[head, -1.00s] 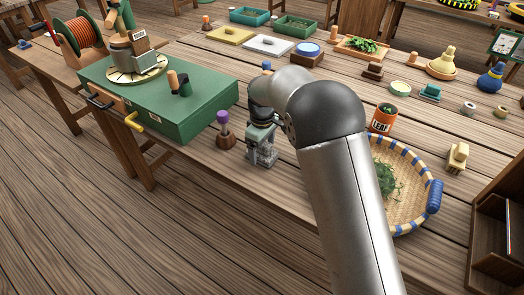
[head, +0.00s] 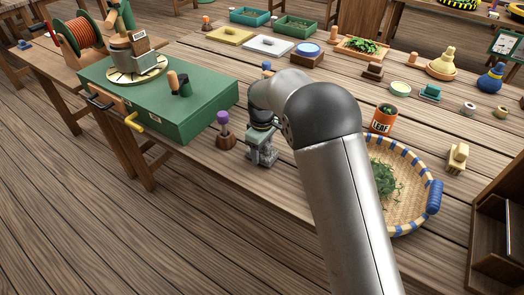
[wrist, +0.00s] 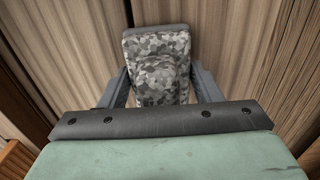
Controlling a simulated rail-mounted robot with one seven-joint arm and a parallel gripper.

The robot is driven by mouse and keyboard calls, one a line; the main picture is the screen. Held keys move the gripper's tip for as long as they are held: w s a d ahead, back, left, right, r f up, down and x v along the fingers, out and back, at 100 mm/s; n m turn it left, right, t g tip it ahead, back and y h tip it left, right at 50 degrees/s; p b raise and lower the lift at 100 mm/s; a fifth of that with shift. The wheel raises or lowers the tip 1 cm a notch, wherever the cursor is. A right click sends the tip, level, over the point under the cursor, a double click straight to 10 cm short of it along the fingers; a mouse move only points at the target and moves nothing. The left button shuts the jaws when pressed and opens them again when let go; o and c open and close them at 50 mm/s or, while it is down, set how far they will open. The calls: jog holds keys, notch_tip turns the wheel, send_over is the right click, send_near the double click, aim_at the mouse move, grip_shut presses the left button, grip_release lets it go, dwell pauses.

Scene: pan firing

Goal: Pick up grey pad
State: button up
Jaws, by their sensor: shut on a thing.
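The grey pad (wrist: 158,62) is a block with a grey mosaic pattern and a raised, rounded middle part. In the wrist view it stands between the two dark fingers of my gripper (wrist: 163,92), which press on its left and right sides. My gripper (head: 262,152) is shut on the pad. In the head view it is low at the front edge of the wooden table, just right of a purple-topped stamp (head: 224,130). There the fingers and arm hide much of the pad, and I cannot tell whether it touches the table.
A green box (head: 205,112) with a yellow-handled crank stands left of my gripper. A wicker basket (head: 412,212) with greens and an orange LEAF tin (head: 383,118) are to the right, partly behind my arm. Trays and dishes fill the back of the table.

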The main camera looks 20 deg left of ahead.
jog(key=shift+r, duration=0.55)
jog(key=d+r, duration=0.1)
jog(key=r, duration=0.1)
jog(key=s+d+r, duration=0.1)
jog(key=r, duration=0.1)
jog(key=s+d+r+b, duration=0.1)
jog(key=r, duration=0.1)
jog(key=shift+s+d+r, duration=0.2)
jog(key=shift+s+r, duration=0.05)
jog(key=shift+r, duration=0.05)
jog(key=s+d+r+b, duration=0.1)
jog(key=s+d+r, duration=0.4)
jog(key=d, duration=0.3)
jog(key=shift+s, duration=0.4)
